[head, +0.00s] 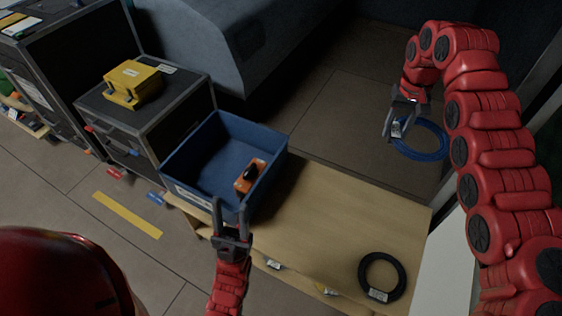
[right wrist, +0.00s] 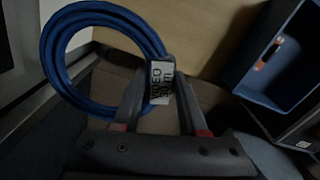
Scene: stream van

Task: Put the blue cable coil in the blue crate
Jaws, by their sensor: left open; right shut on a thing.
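The blue cable coil (head: 421,141) hangs from my right gripper (head: 394,127), to the right of and beyond the wooden table in the head view. In the right wrist view the coil (right wrist: 58,58) shows at the upper left, and its white label (right wrist: 162,82) sits between the fingers of my right gripper (right wrist: 160,95). The blue crate (head: 212,146) stands on the left end of the table, with an orange object (head: 250,175) inside. The crate also shows in the right wrist view (right wrist: 270,85). My left gripper (head: 230,215) is open at the crate's near wall; I cannot tell whether it touches.
A black cable coil (head: 382,278) lies at the table's (head: 330,215) near right corner. The table's middle is clear. A black case (head: 150,118) with a yellow box (head: 133,83) on top stands left of the crate. A grey-blue seat (head: 225,40) is behind.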

